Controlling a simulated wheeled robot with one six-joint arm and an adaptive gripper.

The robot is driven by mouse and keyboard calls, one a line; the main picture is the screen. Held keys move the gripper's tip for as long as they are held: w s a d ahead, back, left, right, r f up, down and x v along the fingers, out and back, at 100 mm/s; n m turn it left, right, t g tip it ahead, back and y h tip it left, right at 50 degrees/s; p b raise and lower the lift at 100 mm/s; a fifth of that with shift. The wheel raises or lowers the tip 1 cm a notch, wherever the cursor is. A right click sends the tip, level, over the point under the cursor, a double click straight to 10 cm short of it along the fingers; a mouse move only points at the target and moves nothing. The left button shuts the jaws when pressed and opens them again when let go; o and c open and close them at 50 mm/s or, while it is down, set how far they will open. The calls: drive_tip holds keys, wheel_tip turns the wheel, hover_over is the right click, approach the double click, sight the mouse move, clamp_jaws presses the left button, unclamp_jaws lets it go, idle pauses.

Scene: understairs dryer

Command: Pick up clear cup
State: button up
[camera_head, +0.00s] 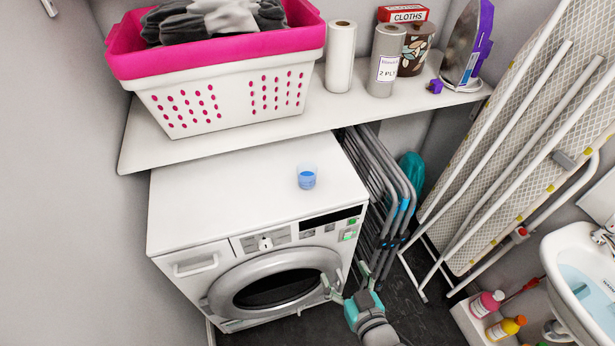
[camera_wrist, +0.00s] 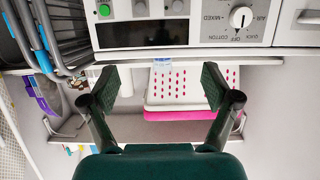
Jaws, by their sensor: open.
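The clear cup (camera_head: 307,178) with blue liquid in it stands upright on the white top of the dryer (camera_head: 230,195), near its front right part. In the wrist view, the cup (camera_wrist: 162,63) shows as a small bluish strip above the gap between my fingers, mostly hidden by the machine's front edge. My gripper (camera_head: 347,278) is in front of the dryer, below the level of its top and apart from the cup. In the wrist view, my gripper (camera_wrist: 160,87) is open, with nothing between its fingers.
A shelf (camera_head: 240,132) above the dryer's rear carries a pink and white laundry basket (camera_head: 225,95), paper rolls (camera_head: 340,57) and an iron (camera_head: 467,45). A folded drying rack (camera_head: 378,185) stands right of the dryer. An ironing board (camera_head: 530,130) leans farther right. The dryer top around the cup is clear.

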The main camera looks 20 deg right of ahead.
approach(310, 183)
drive_tip(key=shift+x, duration=1.15)
drive_tip(key=x, duration=1)
drive_tip(key=shift+w, duration=0.3)
drive_tip(key=c, duration=1.3)
